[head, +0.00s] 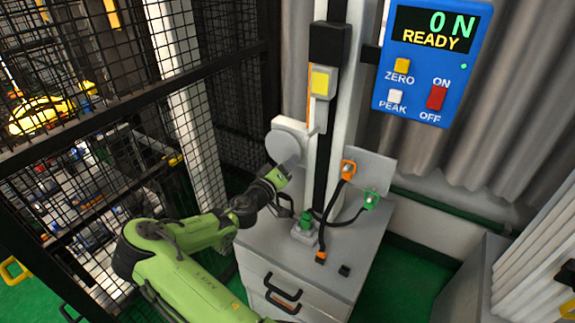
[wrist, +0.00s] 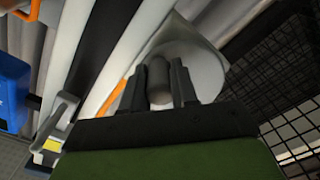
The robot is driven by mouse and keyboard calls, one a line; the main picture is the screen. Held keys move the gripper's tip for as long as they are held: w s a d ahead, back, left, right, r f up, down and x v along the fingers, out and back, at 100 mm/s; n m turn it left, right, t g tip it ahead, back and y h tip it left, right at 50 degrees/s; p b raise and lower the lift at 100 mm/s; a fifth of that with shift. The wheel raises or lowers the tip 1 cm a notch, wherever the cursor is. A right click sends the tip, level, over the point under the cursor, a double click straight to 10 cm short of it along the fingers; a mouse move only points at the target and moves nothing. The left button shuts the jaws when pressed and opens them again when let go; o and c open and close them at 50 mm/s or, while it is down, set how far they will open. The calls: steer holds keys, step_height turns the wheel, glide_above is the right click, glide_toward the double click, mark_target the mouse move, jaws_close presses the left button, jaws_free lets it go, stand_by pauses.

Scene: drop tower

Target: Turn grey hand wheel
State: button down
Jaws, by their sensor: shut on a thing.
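The grey hand wheel (head: 284,138) is a pale round disc on the left side of the test stand's column. In the wrist view the wheel (wrist: 205,65) fills the upper middle, with a dark grey cylindrical handle (wrist: 158,76) standing out from its face. My gripper (wrist: 158,88) has one finger on each side of this handle and is shut on it. In the head view my gripper (head: 283,174) reaches up to the lower edge of the wheel; its fingertips and the handle are hidden there.
A blue panel (head: 432,62) reads 0 N READY. Black mesh fencing (head: 130,110) stands close on the left.

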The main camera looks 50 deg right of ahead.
steer(key=r+n+p, duration=0.1)
steer(key=n, duration=0.1)
steer(key=shift+r+n, duration=0.15)
steer(key=shift+n, duration=0.25)
steer(key=c, duration=0.9)
jaws_free()
steer(key=shift+s, duration=0.1)
steer(key=shift+o, duration=0.2)
steer(key=s+a, duration=0.1)
steer(key=a, duration=1.4)
steer(key=shift+s+a, duration=0.3)
steer(key=shift+a, duration=0.05)
